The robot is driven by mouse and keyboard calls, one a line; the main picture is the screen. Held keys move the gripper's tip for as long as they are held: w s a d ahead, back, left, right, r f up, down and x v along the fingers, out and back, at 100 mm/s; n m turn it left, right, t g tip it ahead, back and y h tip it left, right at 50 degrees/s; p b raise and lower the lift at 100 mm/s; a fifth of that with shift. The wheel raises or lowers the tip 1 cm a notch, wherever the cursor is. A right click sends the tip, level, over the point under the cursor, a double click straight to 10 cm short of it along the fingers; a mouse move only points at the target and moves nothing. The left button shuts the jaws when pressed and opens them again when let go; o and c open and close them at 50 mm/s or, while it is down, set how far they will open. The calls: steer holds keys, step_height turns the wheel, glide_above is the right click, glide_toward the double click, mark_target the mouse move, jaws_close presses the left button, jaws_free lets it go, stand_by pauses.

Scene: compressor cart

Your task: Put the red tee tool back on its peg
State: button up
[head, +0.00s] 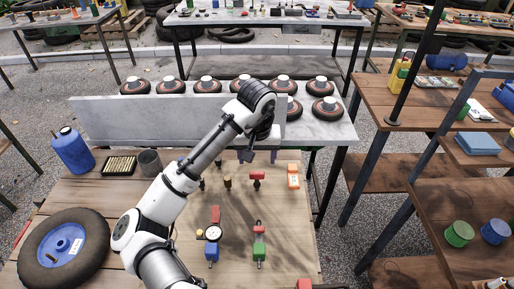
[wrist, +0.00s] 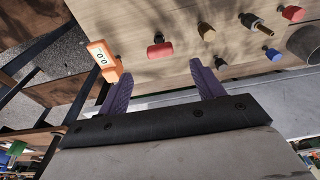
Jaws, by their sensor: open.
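A red tee tool (head: 257,175) with a red crossbar and a dark lower part is on the wooden table, right of the arm in the head view. In the wrist view a red bar (wrist: 160,50) that looks like its handle lies just beyond the fingertips, between them. My gripper (head: 258,156), with purple fingers, is open and empty, above the table behind the tool. Its two fingers show spread apart in the wrist view (wrist: 160,80). The tool's lower end and any peg under it cannot be made out.
An orange meter (head: 293,177) stands close right of the tool, and a brass fitting (head: 227,182) stands left. A green-and-red valve (head: 259,246) and a gauge (head: 213,233) lie nearer. A tyre (head: 38,262) fills the left front.

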steer(key=shift+s+r, duration=0.15)
steer(key=shift+r, duration=0.65)
steer(key=shift+s+r, duration=0.1)
steer(key=shift+r, duration=0.65)
